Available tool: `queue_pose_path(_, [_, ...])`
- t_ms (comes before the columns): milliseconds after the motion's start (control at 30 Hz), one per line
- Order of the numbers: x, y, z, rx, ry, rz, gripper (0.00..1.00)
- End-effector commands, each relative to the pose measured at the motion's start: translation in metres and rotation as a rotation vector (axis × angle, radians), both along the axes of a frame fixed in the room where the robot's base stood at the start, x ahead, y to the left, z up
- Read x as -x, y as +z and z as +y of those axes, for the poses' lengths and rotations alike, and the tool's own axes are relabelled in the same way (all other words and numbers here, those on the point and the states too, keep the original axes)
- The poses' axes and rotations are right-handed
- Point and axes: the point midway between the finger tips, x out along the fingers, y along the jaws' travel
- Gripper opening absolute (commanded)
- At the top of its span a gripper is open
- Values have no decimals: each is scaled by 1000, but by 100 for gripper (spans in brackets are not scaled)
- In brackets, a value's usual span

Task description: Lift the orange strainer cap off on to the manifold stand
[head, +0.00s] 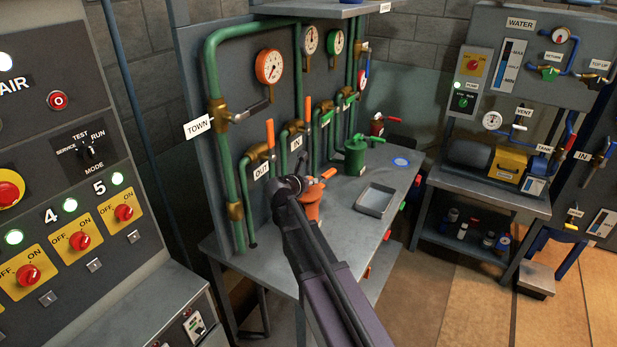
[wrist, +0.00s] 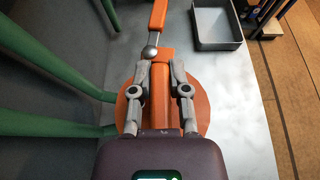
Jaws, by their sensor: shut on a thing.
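The orange strainer (head: 313,210) stands on the grey bench of the manifold stand (head: 340,238), in front of the green pipes; my arm partly covers it. In the wrist view its round orange cap (wrist: 203,112) lies below my gripper (wrist: 164,68). My gripper is shut on the orange bar (wrist: 161,85) across the cap, one finger on each side. An orange lever (wrist: 158,15) with a metal ball end sits just beyond the bar. I cannot tell whether the cap is seated or raised; the strainer's body below it is mostly hidden.
A grey tray (head: 376,200), also in the wrist view (wrist: 217,25), lies to the right on the bench. A green pot (head: 356,158) and a blue ring (head: 400,162) stand further back. Green pipes (wrist: 40,65) run close on the left. Bare bench top lies right of the strainer.

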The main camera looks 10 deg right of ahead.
Motion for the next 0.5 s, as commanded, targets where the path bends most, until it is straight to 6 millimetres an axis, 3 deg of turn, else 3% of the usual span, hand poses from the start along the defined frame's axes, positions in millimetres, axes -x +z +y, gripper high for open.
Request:
queue_pose_path(33, [19, 2, 0, 1, 1, 0, 0])
queue_pose_path(200, [59, 6, 1, 2, 1, -1, 0])
queue_pose_path(500, [117, 11, 3, 2, 0, -1, 0])
